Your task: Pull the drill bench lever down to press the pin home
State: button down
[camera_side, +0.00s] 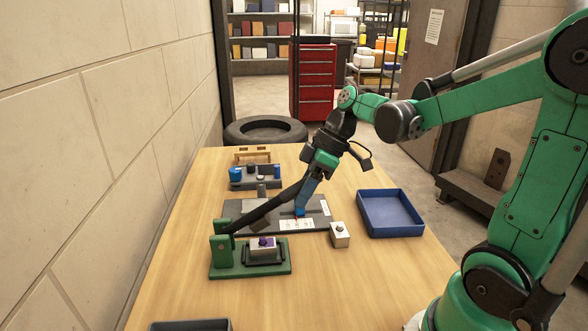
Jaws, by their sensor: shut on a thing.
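The drill bench (282,270) is a green base with a green upright at its left, near the front of the table. Its black lever (268,208) slopes from the upright up and right to my gripper (301,206). My gripper's blue fingers point down and are shut at the lever's far end; the exact contact is too small to see. A pale block (257,252) sits in a black holder on the base, under the lever. A small purple pin (265,241) shows at the block's top.
A dark plate (232,210) with white labels lies behind the bench. A blue-and-grey fixture (254,180) stands farther back. The table's right front is clear.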

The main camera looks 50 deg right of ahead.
jog(key=shift+s+d+f+t+y, duration=0.25)
jog(key=shift+f+t+y, duration=0.4)
jog(key=shift+f, duration=0.6)
jog(key=shift+s+d+f+t+y, duration=0.3)
jog(key=shift+f+t+y, duration=0.35)
jog(key=shift+f, duration=0.65)
jog(key=shift+s+d+f+t+y, duration=0.25)
jog(key=shift+f+t+y, duration=0.4)
jog(key=shift+f, duration=0.6)
jog(key=c, duration=0.6)
grip_release()
